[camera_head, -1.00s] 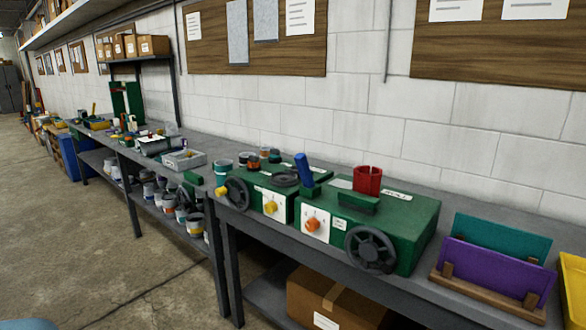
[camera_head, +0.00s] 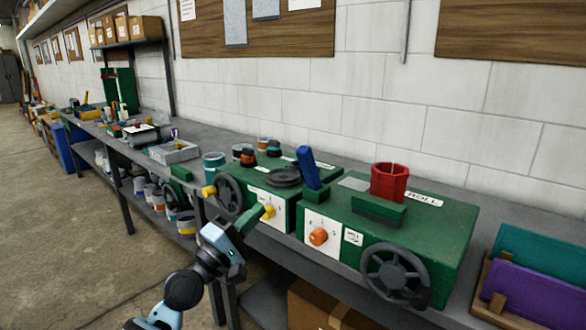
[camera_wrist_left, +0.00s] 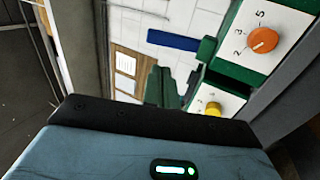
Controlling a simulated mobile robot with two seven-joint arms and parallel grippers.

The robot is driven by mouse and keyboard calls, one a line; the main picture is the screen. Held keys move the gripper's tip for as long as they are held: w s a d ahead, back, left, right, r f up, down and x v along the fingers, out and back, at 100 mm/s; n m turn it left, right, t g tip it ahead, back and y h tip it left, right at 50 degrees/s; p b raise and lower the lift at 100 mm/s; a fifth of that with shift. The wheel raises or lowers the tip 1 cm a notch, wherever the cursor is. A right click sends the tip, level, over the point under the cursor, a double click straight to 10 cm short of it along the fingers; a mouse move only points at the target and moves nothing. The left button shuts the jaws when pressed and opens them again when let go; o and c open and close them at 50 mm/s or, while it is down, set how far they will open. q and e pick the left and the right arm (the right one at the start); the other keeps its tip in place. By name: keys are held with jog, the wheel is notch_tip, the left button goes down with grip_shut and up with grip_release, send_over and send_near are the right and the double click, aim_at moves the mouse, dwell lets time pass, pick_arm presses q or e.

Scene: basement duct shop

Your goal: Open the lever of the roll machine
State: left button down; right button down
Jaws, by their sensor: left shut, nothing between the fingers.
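The roll machine (camera_head: 450,235) is a green box on the bench with a "ROLL" label, a red split cylinder on top and an orange knob (camera_head: 318,236) on a white dial plate. The blue lever (camera_head: 307,167) rises from a green block at its left end, tilted to the left. In the left wrist view the lever (camera_wrist_left: 172,41) and orange knob (camera_wrist_left: 263,40) also show. My left gripper (camera_head: 257,213) is shut and empty, in front of the neighbouring green machine by its yellow knob, left of and lower than the lever. My right gripper is out of view.
A second green machine (camera_head: 270,187) with a dark disc and handwheel stands directly left. A black handwheel (camera_head: 394,274) sticks out from the roll machine's front. A rack with teal and purple panels (camera_head: 525,295) stands at right. The floor at left is clear.

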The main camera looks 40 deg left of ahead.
aim_at(301, 158)
pick_arm(q)
jog(key=shift+a+r, duration=0.15)
jog(key=shift+r, duration=0.35)
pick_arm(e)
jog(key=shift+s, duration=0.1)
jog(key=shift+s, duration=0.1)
pick_arm(q)
jog(key=shift+w+r, duration=0.1)
